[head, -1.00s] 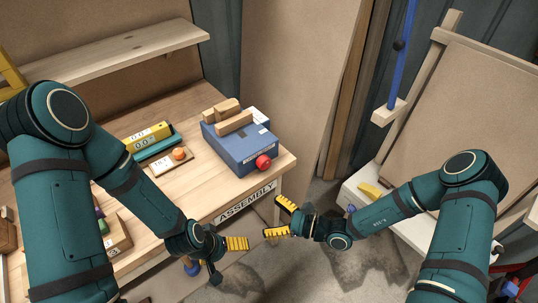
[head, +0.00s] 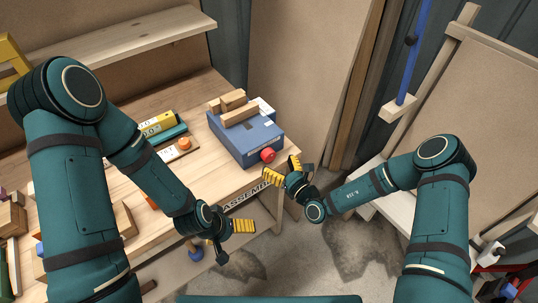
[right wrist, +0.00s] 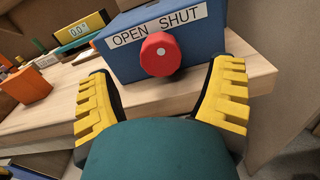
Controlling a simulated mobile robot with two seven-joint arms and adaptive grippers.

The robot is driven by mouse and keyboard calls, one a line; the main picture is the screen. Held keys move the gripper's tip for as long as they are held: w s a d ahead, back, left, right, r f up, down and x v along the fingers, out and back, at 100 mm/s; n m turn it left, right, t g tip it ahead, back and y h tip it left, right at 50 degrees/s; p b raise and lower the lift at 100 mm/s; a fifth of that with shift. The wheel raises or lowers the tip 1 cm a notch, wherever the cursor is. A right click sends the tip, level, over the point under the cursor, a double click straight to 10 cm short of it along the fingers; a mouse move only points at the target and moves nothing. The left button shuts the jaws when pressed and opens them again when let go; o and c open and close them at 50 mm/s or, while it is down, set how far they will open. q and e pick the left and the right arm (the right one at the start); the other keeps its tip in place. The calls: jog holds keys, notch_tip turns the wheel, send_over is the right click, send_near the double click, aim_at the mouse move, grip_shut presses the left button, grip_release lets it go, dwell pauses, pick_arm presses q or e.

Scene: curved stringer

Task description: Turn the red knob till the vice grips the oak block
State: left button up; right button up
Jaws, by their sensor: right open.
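The vice is a blue box (head: 246,141) at the right end of the workbench. The red knob (head: 268,155) sticks out of its front; in the right wrist view the knob (right wrist: 160,54) has a pale dot at its centre, under an OPEN SHUT label (right wrist: 157,26). Several pale wooden pieces (head: 240,114) lie on top; I cannot tell which is the oak block or whether it is gripped. My right gripper (head: 282,168) is open and empty, just short of the knob, its fingers spread to either side. My left gripper (head: 243,226) is low by the bench front; its opening is unclear.
The bench edge lies below the vice. A brown panel stands behind it.

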aim_at(271, 157)
jog(key=shift+x, duration=2.65)
jog(key=c, duration=1.2)
jog(key=shift+m+p, duration=0.65)
jog(key=shift+m, duration=0.65)
jog(key=shift+m+p, duration=0.55)
jog(key=shift+m, duration=1.05)
jog(key=shift+f, duration=0.1)
